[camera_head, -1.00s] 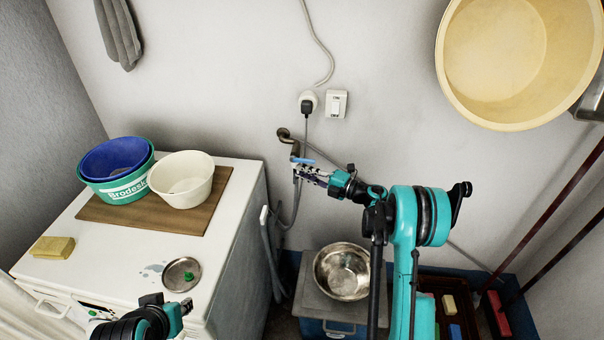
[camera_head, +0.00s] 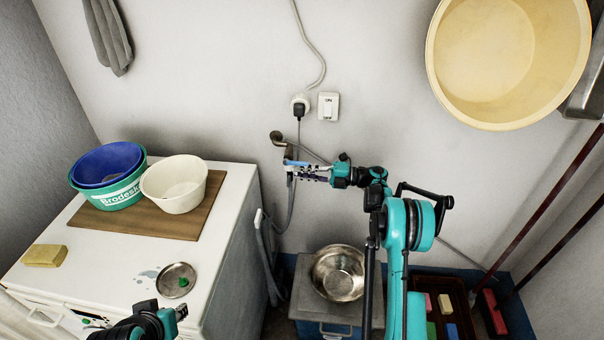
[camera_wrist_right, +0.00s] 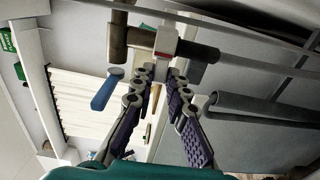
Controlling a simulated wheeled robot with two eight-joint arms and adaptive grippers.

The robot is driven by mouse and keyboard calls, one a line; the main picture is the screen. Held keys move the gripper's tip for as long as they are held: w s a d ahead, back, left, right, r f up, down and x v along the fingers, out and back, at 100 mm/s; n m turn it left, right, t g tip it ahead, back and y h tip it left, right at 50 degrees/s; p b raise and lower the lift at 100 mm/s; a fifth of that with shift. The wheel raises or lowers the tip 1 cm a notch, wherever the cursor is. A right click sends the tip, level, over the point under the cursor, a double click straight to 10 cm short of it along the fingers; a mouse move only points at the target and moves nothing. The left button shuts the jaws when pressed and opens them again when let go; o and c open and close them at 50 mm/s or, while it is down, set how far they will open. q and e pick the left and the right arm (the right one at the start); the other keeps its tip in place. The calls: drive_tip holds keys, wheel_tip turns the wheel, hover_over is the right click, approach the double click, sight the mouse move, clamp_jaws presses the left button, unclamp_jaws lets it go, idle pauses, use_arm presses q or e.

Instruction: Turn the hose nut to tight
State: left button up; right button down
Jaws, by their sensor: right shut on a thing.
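The wall tap (camera_head: 281,139) sticks out of the back wall, and its brown metal body (camera_wrist_right: 120,42) shows in the right wrist view. A pale nut-like piece with a red mark (camera_wrist_right: 166,40), which looks like the hose nut, sits beside it at my fingertips. A blue lever (camera_wrist_right: 107,90) hangs beside the tap. My right gripper (camera_head: 294,167) is shut on the nut; its fingers (camera_wrist_right: 170,76) also show in the wrist view and partly hide it. My left gripper (camera_head: 180,311) is low at the left, away from the tap; its jaws are unclear.
A grey hose (camera_head: 267,250) hangs beside the white washing machine (camera_head: 235,215). Basins (camera_head: 178,185) stand on a brown board on top. A metal bowl (camera_head: 338,272) sits below the tap. A yellow tub (camera_head: 505,60) hangs at the upper right.

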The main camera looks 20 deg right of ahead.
idle(0.5)
drive_tip(key=c, duration=1.5)
unclamp_jaws()
drive_tip(key=shift+w+a, duration=0.1)
drive_tip(key=v, duration=1.2)
